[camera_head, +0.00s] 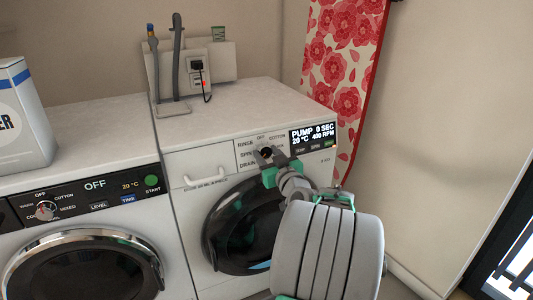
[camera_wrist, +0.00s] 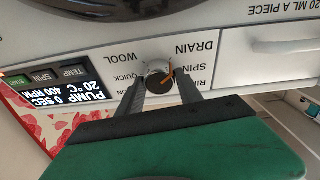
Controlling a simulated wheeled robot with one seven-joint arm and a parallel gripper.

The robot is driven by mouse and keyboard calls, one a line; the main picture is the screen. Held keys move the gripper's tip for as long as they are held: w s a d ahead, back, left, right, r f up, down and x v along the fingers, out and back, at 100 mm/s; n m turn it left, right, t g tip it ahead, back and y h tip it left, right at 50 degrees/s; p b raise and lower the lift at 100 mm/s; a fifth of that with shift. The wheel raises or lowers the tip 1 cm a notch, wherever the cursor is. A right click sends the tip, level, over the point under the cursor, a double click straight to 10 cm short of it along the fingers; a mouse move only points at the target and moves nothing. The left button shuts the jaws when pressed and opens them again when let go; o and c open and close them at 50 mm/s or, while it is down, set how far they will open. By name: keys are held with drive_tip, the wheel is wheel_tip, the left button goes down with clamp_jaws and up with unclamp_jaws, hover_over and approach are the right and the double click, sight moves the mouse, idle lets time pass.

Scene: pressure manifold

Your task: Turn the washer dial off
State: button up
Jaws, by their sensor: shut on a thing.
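The right washing machine (camera_head: 178,160) has a lit display (camera_head: 313,136) reading PUMP 0 SEC, 20 °C, 400 RPM. Its dark round dial (camera_wrist: 158,80) has an orange pointer mark. The wrist view is upside down; there the mark points up and right, toward the DRAIN and SPIN labels. OFF is printed above the dial in the head view. My gripper (camera_wrist: 160,87) has one finger on each side of the dial and is shut on it. In the head view my gripper (camera_head: 265,158) partly hides the dial.
A left washer has its own dial (camera_head: 46,210) and a display reading OFF. A detergent box (camera_head: 22,115) stands on it. A drawer handle (camera_head: 205,181) is left of my gripper, the round door (camera_head: 235,235) below. A floral cloth (camera_head: 340,70) hangs behind at right.

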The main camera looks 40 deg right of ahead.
drive_tip(key=m+p, duration=0.1)
drive_tip(key=m, duration=0.1)
drive_tip(key=m+h+p, duration=0.1)
drive_tip(key=p, duration=0.1)
drive_tip(key=shift+a+r+m+g, duration=0.1)
drive_tip(key=shift+r+m+g, duration=0.2)
drive_tip(key=shift+r+m, duration=0.1)
drive_tip(key=m+g+h+p, duration=0.1)
drive_tip(key=m+p, duration=0.4)
drive_tip(key=shift+r, duration=0.1)
drive_tip(key=m+p, duration=0.2)
drive_tip(key=p, duration=0.1)
drive_tip(key=m+g+p, duration=0.1)
drive_tip(key=m+p, duration=0.1)
drive_tip(key=m, duration=0.1)
drive_tip(key=shift+w+g+p, duration=0.1)
drive_tip(key=shift+g+p, duration=0.2)
drive_tip(key=shift+p, duration=0.1)
drive_tip(key=m+g+p, duration=0.1)
drive_tip(key=m+p, duration=0.3)
drive_tip(key=m, duration=0.1)
drive_tip(key=shift+p, duration=0.4)
drive_tip(key=m+p, duration=0.3)
drive_tip(key=m, duration=0.1)
drive_tip(key=shift+g+y, duration=0.3)
drive_tip(key=shift+g, duration=0.1)
drive_tip(key=shift+m+y+p, duration=0.5)
drive_tip(key=shift+m+p, duration=0.8)
drive_tip(key=shift+m, duration=0.5)
drive_tip(key=shift+f, duration=0.2)
